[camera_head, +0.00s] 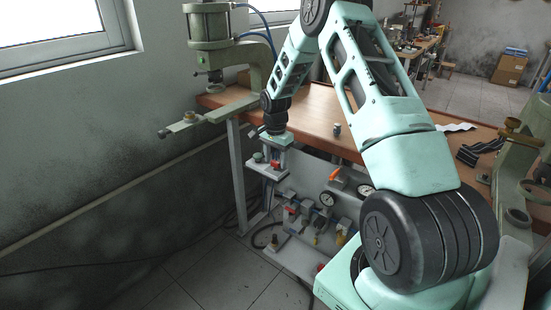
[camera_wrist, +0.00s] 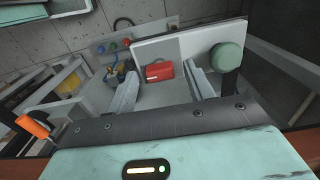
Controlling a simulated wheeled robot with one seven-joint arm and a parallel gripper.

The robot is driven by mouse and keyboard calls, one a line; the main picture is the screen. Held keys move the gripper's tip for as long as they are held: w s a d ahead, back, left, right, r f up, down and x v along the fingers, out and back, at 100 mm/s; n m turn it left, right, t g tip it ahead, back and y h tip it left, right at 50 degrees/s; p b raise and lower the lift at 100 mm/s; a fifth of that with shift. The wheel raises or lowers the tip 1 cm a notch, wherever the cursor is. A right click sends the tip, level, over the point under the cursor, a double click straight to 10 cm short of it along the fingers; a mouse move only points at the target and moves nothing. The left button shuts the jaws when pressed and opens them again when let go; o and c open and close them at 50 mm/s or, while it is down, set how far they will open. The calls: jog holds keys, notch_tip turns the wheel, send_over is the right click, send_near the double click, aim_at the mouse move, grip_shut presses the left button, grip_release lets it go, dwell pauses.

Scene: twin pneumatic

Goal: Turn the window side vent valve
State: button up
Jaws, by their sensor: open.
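A red valve handle (camera_wrist: 159,71), which I take to be the window side vent valve, shows between my gripper's fingers in the wrist view. My gripper (camera_wrist: 163,88) is open, with one pale finger on each side of the red handle. I cannot tell whether a finger touches it. In the head view my gripper (camera_head: 270,158) points down in front of the panel below the bench, on the window side. Its fingertips are hard to make out there.
The pneumatic panel (camera_head: 303,193) carries gauges (camera_head: 327,198), an orange handle (camera_head: 336,173) and several small valves. A green round knob (camera_wrist: 228,57) stands close right of the fingers. A green press (camera_head: 210,40) stands left.

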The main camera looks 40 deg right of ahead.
jog(key=shift+f, duration=0.15)
jog(key=c, duration=1)
